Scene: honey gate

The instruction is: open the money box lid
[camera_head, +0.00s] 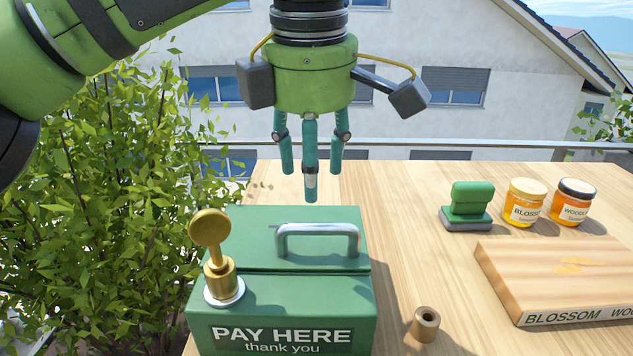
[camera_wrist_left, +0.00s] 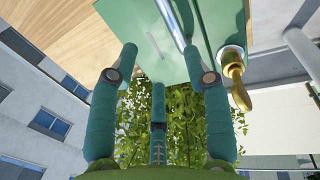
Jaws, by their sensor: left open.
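The green money box (camera_head: 290,297) stands on the table at the front, with "PAY HERE thank you" on its front face. Its lid (camera_head: 245,225) lies flat and looks closed, with a silver handle (camera_head: 317,232) on top. A brass knob-like key (camera_head: 212,250) stands upright at the lid's left front. My left gripper (camera_head: 310,175) hangs above the box's back edge, fingers down, open and empty, apart from the handle. In the left wrist view, the box (camera_wrist_left: 135,25), the handle (camera_wrist_left: 172,20) and the brass key (camera_wrist_left: 236,80) show beyond the fingers. My right gripper is not in view.
A wooden ring (camera_head: 425,324) stands right of the box. A green stamp (camera_head: 470,205), two honey jars (camera_head: 525,203) (camera_head: 573,202) and a wooden board (camera_head: 560,275) are on the right. A leafy bush (camera_head: 100,200) is at the left. The table between box and board is mostly clear.

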